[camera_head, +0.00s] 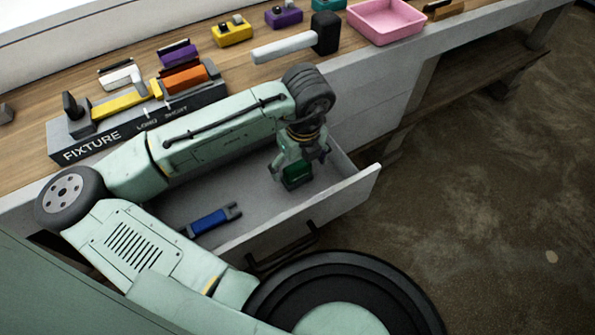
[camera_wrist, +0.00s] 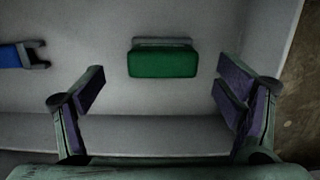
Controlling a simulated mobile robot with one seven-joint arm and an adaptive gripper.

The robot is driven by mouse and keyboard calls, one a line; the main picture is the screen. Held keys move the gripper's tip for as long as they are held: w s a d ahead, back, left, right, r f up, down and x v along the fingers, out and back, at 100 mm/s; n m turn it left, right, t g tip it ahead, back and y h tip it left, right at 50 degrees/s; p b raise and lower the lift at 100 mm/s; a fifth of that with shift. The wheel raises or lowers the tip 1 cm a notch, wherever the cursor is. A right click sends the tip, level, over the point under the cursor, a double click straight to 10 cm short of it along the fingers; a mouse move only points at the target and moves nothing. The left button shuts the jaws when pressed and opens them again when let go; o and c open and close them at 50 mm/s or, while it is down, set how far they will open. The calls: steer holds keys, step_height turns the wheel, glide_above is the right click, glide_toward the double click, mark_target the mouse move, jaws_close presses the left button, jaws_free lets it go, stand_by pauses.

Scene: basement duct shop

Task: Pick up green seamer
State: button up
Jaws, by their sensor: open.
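The green seamer (camera_wrist: 163,63) lies on the floor of the open drawer (camera_head: 250,235). In the wrist view it sits above and between my fingertips, with a grey edge along its far side. It also shows in the head view (camera_head: 297,175), partly covered by my gripper. My gripper (camera_head: 303,158) points down over the right part of the drawer. In the wrist view my gripper (camera_wrist: 161,88) is open and empty, its purple-padded fingers wide apart. No finger visibly touches the seamer.
A blue seamer (camera_head: 212,218) lies in the drawer to the left, also in the wrist view (camera_wrist: 22,56). The drawer walls surround my gripper. On the bench stand a fixture (camera_head: 140,122), a mallet (camera_head: 300,45), a pink tray (camera_head: 388,22) and several coloured tools.

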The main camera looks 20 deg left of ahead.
mark_target(298, 166)
steer(key=f, duration=0.4)
steer(key=shift+w+a+f+p, duration=0.2)
steer(key=shift+w+f+p, duration=0.1)
steer(key=shift+w+f, duration=0.1)
steer(key=shift+c, duration=0.5)
steer(key=c, duration=1.3)
steer(key=shift+r, duration=0.2)
